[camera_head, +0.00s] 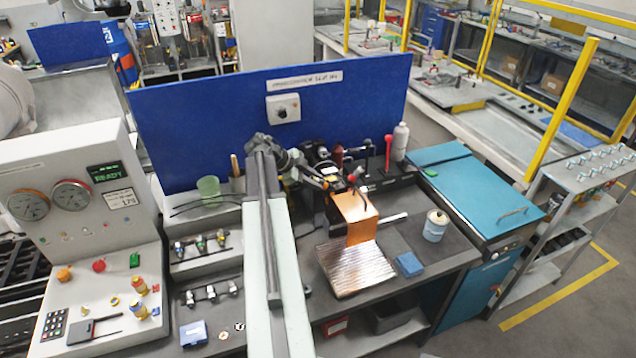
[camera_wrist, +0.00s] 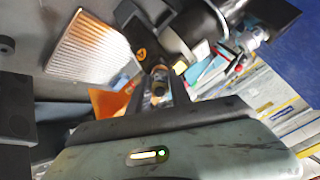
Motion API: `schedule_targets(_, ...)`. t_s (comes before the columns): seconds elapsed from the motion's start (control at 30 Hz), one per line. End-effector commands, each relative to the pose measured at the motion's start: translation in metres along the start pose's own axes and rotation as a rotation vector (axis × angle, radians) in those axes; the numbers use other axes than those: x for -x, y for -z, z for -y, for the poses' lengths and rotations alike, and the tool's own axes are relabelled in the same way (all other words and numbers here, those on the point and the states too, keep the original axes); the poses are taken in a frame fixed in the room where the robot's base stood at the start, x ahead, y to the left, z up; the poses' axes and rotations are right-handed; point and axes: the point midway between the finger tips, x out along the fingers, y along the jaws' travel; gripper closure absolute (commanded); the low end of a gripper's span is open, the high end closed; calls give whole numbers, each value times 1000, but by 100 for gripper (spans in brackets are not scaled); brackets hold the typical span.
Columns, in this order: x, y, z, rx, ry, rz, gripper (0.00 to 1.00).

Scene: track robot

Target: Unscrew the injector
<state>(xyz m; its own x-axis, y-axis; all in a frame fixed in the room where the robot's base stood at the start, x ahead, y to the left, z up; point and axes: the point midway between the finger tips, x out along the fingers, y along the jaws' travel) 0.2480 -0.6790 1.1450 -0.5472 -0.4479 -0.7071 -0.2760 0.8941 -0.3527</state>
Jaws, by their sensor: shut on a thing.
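My gripper (camera_head: 355,180) is at the bench, beside a dark fixture and above an upright orange plate (camera_head: 357,220). In the wrist view my gripper (camera_wrist: 160,88) is shut on a small dark, brownish cylindrical piece (camera_wrist: 159,74), which looks like the injector. It points away from the camera, toward a dark fixture arm (camera_wrist: 137,35) with an orange mark. Whether the injector is still seated in the fixture cannot be told. In the head view it is too small and partly hidden to make out.
A ribbed metal tray (camera_head: 355,268) lies in front, with a blue block (camera_head: 408,264) and a white can (camera_head: 435,226) to its right. A red-handled tool (camera_head: 388,148) and a white bottle (camera_head: 400,142) stand behind. A blue panel (camera_head: 210,125) closes the back. A teal cabinet (camera_head: 475,190) stands right.

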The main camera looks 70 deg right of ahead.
Motion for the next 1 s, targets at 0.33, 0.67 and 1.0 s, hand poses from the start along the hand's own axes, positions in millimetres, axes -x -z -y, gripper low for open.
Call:
schedule_targets(0.33, 0, 0, 0, 523, -1, -1, 100)
schedule_targets(0.67, 0, 1, 0, 602, -1, -1, 100)
schedule_targets(1.0, 0, 1, 0, 1310, -2, -1, 100)
